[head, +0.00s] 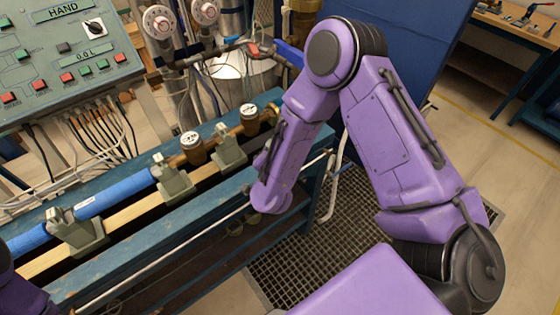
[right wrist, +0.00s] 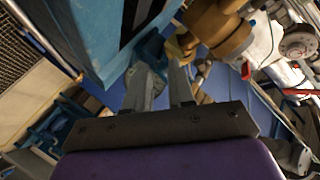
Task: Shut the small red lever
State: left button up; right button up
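A small red lever (head: 253,49) sits on the pipework behind the bench in the head view, left of my right arm's upper joint.
The blue bench (head: 150,240) carries pipes in grey clamps (head: 174,178) and brass meters with white dials (head: 191,142). A green control panel (head: 60,65) stands at the upper left. Brass fittings (right wrist: 222,28) are near my right fingers. Floor grating (head: 320,255) lies right of the bench.

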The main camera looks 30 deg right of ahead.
jog(key=shift+s+f+n+y, duration=0.3)
jog(key=shift+s+f+n, duration=0.3)
jog(key=shift+s+f, duration=0.6)
